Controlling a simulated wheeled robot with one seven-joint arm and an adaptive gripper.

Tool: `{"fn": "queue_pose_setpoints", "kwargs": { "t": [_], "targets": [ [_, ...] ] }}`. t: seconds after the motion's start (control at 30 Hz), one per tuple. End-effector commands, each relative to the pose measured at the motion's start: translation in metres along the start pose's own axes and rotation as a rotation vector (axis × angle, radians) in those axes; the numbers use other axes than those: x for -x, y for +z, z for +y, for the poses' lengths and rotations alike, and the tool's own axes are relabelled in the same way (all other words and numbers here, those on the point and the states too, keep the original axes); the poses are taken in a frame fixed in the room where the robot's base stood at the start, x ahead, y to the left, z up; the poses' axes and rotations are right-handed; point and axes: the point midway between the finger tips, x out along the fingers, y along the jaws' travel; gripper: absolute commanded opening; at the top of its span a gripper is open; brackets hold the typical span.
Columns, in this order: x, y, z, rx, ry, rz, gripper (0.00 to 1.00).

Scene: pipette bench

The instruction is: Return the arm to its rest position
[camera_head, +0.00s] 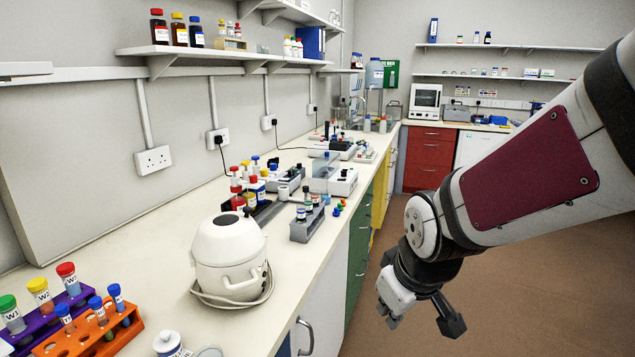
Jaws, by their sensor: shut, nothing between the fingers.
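My gripper (422,318) is at the lower right of the head view, at the end of my arm. It is over the floor, to the right of the bench front and apart from it. It points downward and is partly turned from view. Its fingers are shut and hold nothing. My arm comes in from the right edge, with a dark red panel on its link.
The long bench (150,250) runs along the left wall. It bears a white centrifuge (228,250), an orange rack (85,343), a purple rack (40,325) and several bottles. Red drawers (428,155) stand at the back. The brown floor (540,270) is clear.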

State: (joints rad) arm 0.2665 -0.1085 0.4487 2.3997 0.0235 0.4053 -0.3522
Motion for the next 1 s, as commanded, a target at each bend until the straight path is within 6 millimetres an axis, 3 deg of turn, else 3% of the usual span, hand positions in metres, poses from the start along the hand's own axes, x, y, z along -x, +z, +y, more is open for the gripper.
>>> {"fn": "queue_pose_setpoints", "kwargs": {
  "t": [0.03,0.3,0.5,0.7,1.0],
  "targets": [
    [0.022,0.011,0.004,-0.033,0.027,-0.009,0.0],
    [0.114,0.079,0.007,-0.272,0.082,-0.06,0.0],
    [0.159,0.127,-0.002,-0.433,0.059,-0.07,0.0],
    [0.175,0.15,-0.01,-0.507,0.033,-0.077,0.0],
    [0.176,0.152,-0.01,-0.515,0.03,-0.08,0.0]
  ]
}}
